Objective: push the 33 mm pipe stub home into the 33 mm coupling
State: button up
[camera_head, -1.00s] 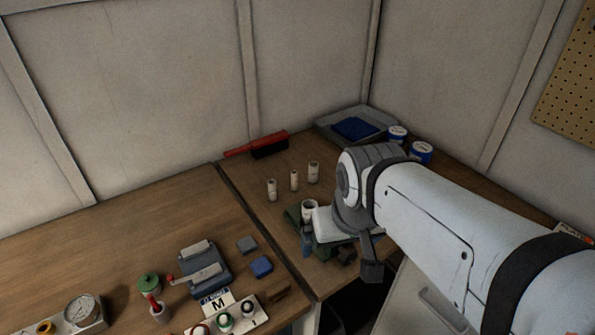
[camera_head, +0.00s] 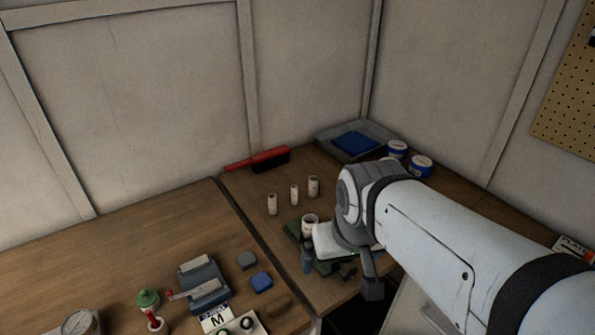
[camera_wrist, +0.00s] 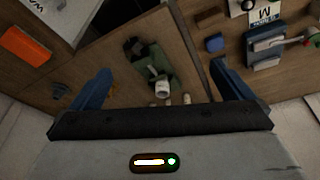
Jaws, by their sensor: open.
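A wide white cylinder with a dark open top, which looks like the coupling (camera_head: 310,226), stands at a green vise-like fixture (camera_head: 292,229). It also shows in the wrist view (camera_wrist: 162,89), by the green fixture's end. Three slimmer pale pipe stubs stand upright behind it: left (camera_head: 272,204), middle (camera_head: 294,195) and right (camera_head: 314,187). I cannot tell which is 33 mm. In the wrist view their tops are partly hidden by my gripper body. My gripper (camera_wrist: 160,68) is open and empty, its blue fingers wide apart, with the fixture in view between them. In the head view my arm partly hides the fixture.
A red-handled brush (camera_head: 268,159), a grey tray with blue cloth (camera_head: 325,138) and two blue-white tins (camera_head: 421,166) lie at the back. The left bench's rear is clear.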

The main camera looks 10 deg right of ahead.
dwell(0.4)
jog(key=shift+w, duration=0.4)
jog(key=shift+c, duration=1.3)
jog(key=shift+n, duration=0.3)
jog(key=w, duration=0.5)
jog(key=w+r+b, duration=0.1)
jog(key=w, duration=0.2)
jog(key=shift+w+d, duration=0.15)
jog(key=shift+w, duration=0.1)
jog(key=c, duration=0.5)
jog(key=shift+n+y, duration=0.3)
jog(key=shift+n, duration=0.1)
jog(key=w, duration=0.4)
jog(key=w+d+f+b, duration=0.1)
jog(key=w, duration=0.6)
jog(key=shift+w+d+f, duration=0.2)
jog(key=shift+w+f, duration=0.1)
jog(key=shift+c, duration=1.2)
jog(key=n+b, duration=0.1)
jog(key=b, duration=0.1)
send_over(314, 179)
jog(key=s, duration=0.3)
notch_tip(314, 179, down, 11)
jog(key=shift+t, duration=0.4)
jog(key=shift+w+p+x, duration=0.2)
jog(key=shift+p+x, duration=0.3)
jog(key=shift+x, duration=1.35)
jog(key=shift+w+p+x, duration=0.2)
jog(key=shift+p+x, duration=0.3)
jog(key=shift+x, duration=1.35)
